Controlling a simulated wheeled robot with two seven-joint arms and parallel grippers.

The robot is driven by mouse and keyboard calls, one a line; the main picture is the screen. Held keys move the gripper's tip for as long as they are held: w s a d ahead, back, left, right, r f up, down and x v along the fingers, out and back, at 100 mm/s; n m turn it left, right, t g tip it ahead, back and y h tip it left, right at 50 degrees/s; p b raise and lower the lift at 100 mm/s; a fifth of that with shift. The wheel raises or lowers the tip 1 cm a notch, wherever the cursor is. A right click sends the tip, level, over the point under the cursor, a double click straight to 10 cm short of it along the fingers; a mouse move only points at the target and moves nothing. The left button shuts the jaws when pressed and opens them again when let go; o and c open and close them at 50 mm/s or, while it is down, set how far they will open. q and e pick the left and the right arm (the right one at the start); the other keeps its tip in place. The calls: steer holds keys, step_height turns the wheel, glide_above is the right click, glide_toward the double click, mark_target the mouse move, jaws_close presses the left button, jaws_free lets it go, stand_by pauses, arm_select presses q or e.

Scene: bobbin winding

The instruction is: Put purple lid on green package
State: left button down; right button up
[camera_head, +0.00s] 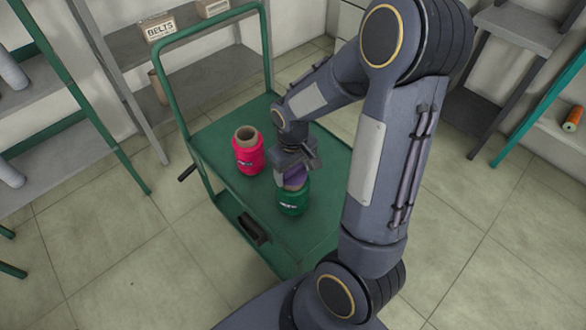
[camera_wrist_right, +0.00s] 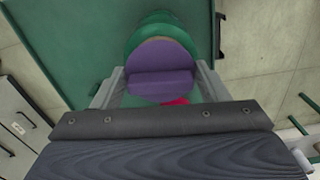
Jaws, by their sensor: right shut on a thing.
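The green package (camera_head: 293,203) stands upright on the green cart, with part of its tan core top showing. My right gripper (camera_head: 294,168) is above and just behind it, shut on the purple lid (camera_head: 291,179). In the right wrist view the purple lid (camera_wrist_right: 160,72) sits between my gripper's two fingers (camera_wrist_right: 160,86). There the green package (camera_wrist_right: 160,22) shows beyond the lid, partly hidden by it. I cannot tell whether the lid touches the package. My left gripper is not in view.
A pink package (camera_head: 248,157) with a tan core stands on the cart (camera_head: 222,137), left of the green one. The cart's tall handle frame rises behind. Shelves with boxes (camera_head: 158,27) stand at the back left, and more shelves (camera_head: 520,30) at the right.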

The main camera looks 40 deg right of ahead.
steer(key=o, duration=1)
step_height(320, 180, up, 8)
steer(key=shift+f+p, duration=0.25)
steer(key=shift+p, duration=0.25)
steer(key=shift+a+r, duration=0.1)
steer(key=shift+r, duration=0.25)
steer(key=shift+s+a+r+m+t+y+p, duration=0.25)
steer(key=shift+s+a+r+t+y+p, duration=0.55)
steer(key=shift+s+a+r, duration=1.2)
steer(key=shift+s+a+r+m+t+y+p, duration=0.2)
steer(key=shift+s+a+r+t+y, duration=0.25)
steer(key=shift+s+a+r+t, duration=1.2)
steer(key=shift+s+a+r+m+t+y+p, duration=0.3)
steer(key=shift+s+a+r+y+p, duration=0.3)
steer(key=shift+s+a+r, duration=1.35)
steer(key=shift+s+d+r, duration=0.1)
steer(key=shift+s+d, duration=0.2)
steer(key=shift+s, duration=0.2)
steer(key=shift+s+d+r, duration=0.1)
steer(key=shift+s+d, duration=0.15)
steer(key=shift+s, duration=0.2)
